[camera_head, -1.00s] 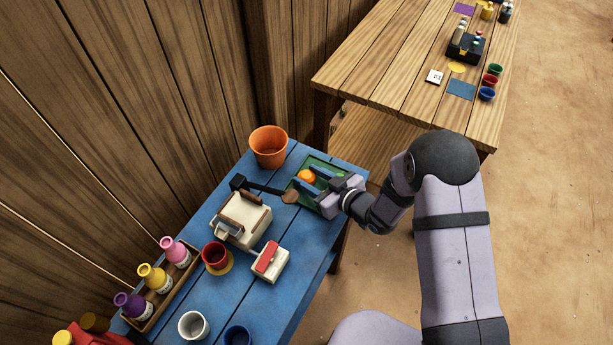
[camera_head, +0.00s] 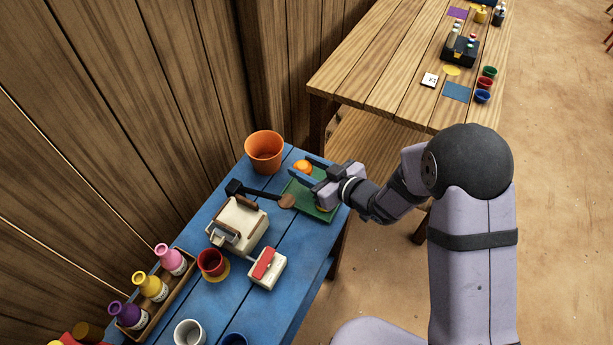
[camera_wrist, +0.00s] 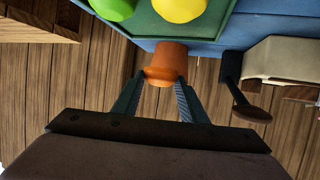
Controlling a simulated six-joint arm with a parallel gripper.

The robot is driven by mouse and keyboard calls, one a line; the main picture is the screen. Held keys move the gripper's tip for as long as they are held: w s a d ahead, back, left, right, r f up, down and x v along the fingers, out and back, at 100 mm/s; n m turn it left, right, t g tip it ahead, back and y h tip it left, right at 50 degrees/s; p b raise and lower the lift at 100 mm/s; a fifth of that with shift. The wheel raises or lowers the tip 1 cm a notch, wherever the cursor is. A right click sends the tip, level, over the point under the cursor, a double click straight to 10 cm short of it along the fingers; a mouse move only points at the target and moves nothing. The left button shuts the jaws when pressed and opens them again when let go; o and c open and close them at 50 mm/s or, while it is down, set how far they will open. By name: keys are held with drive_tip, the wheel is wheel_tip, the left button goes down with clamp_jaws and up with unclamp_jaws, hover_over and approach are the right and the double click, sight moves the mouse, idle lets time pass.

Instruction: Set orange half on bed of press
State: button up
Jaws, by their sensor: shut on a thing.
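The orange half (camera_head: 302,166) is between the fingertips of my gripper (camera_head: 308,173), which is shut on it above the far end of the green tray (camera_head: 321,211). In the wrist view an orange shape (camera_wrist: 163,66) shows between the fingertips (camera_wrist: 160,84); I cannot tell how much of it is the half and how much the orange pot behind. The cream press (camera_head: 241,222) stands left of the tray on the blue table. Its black lever ends in a brown knob (camera_head: 287,201) near the tray.
The orange pot (camera_head: 264,150) stands just beyond my gripper. A yellow fruit (camera_wrist: 181,8) and a green fruit (camera_wrist: 114,7) lie in the tray. A red cup (camera_head: 211,262), a red-and-white box (camera_head: 267,268) and a bottle rack (camera_head: 160,300) are nearer. Plank walls stand behind.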

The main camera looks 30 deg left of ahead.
sight(307, 169)
drive_tip(key=shift+r, duration=1.85)
drive_tip(key=shift+d, duration=0.1)
